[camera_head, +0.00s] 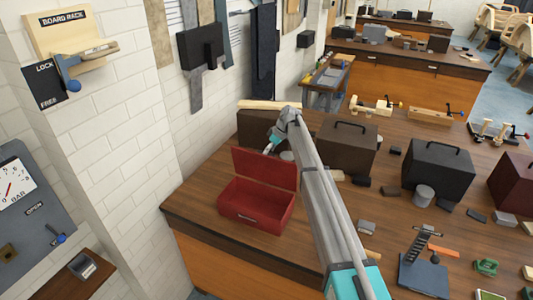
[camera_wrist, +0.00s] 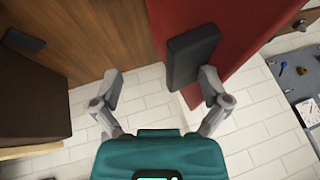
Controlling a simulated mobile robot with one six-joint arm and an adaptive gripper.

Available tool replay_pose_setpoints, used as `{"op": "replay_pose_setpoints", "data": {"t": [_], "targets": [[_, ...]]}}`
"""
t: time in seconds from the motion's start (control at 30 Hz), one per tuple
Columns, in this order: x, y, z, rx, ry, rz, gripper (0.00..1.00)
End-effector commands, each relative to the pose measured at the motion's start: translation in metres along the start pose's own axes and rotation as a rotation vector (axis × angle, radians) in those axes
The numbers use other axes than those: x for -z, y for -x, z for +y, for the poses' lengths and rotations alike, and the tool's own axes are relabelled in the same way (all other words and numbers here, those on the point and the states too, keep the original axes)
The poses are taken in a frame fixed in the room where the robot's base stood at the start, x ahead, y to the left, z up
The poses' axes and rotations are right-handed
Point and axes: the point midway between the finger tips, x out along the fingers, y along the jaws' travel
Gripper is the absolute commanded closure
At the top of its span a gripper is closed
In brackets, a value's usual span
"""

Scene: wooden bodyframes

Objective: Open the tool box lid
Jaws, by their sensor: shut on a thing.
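The red tool box (camera_head: 255,205) stands at the left end of the wooden bench. Its lid (camera_head: 264,168) is raised steeply at the back, and the inside looks empty. My gripper (camera_head: 270,147) is behind the lid's top edge, and the arm hides part of it. In the wrist view, the red lid (camera_wrist: 240,30) is at the upper right. The dark handle (camera_wrist: 192,56) lies against the right finger of my gripper (camera_wrist: 161,82). The fingers stand apart, and the left finger's contact is not clear. The head view hides the handle behind the lid.
Dark boxes (camera_head: 347,145) stand right of the tool box, with a black box (camera_head: 437,168) farther right. Small blocks and tools lie along the bench. A white brick wall (camera_head: 120,130) is at the left. The bench edge is close in front of the tool box.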

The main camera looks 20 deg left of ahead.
Motion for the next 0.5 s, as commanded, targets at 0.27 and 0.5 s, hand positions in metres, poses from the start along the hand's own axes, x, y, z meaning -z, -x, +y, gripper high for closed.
{"op": "replay_pose_setpoints", "data": {"t": [0.27, 0.5], "targets": [[-0.007, 0.009, 0.014, -0.007, 0.0, -0.012, 0.46], [-0.009, 0.016, 0.022, -0.006, 0.0, -0.012, 0.46]]}}
